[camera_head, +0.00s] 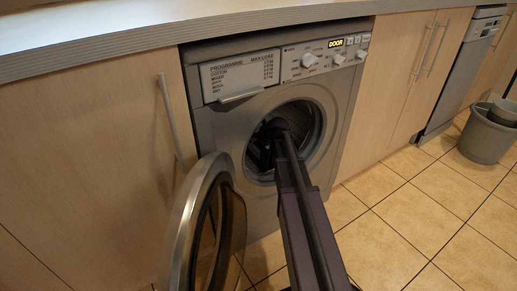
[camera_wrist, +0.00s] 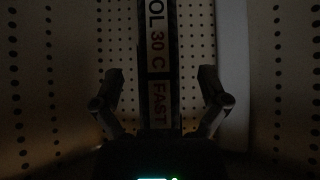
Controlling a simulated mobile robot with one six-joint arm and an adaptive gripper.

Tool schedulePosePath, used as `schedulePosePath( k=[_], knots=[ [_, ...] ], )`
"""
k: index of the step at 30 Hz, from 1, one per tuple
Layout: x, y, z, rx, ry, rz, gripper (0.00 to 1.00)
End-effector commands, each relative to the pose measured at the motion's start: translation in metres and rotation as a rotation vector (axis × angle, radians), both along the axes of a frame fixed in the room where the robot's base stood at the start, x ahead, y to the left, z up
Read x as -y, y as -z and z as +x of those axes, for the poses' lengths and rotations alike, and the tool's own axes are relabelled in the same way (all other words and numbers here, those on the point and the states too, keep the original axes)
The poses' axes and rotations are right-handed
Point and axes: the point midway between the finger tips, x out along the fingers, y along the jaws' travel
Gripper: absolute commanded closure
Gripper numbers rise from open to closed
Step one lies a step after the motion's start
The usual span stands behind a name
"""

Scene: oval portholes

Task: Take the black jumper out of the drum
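The washing machine (camera_head: 226,128) stands with its round door (camera_head: 184,236) swung open to the left. My arm reaches through the round opening into the drum (camera_head: 311,118), so my gripper is hidden in the head view. The wrist view shows the drum's dim, perforated wall (camera_wrist: 273,80). My gripper (camera_wrist: 158,76) is open there, its two fingers apart on either side of a lettered strip (camera_wrist: 157,50) reading "OL 30 C FAST". Nothing is visibly held. I cannot make out the black jumper; the inside is very dark in both views.
The open door stands close left of my arm. A worktop (camera_head: 100,32) runs above the machine. Wooden cupboards (camera_head: 85,150) flank it. A grey bucket (camera_head: 484,139) is at the far right. The tiled floor (camera_head: 400,225) right of my arm is clear.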

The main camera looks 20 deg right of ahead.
Motion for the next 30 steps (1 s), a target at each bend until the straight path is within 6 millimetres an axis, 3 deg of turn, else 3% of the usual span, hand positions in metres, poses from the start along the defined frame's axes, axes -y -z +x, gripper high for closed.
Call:
schedulePosePath(
  k=[1,9,22,30],
  knots=[
    [0.000,0.000,0.000,0.000,0.000,0.000,0.23],
    [0.000,0.000,0.000,0.000,-0.001,-0.001,1.00],
    [-0.001,-0.002,0.001,0.000,-0.001,0.000,1.00],
    [-0.001,-0.015,0.001,0.001,-0.001,0.000,1.00]
  ],
)
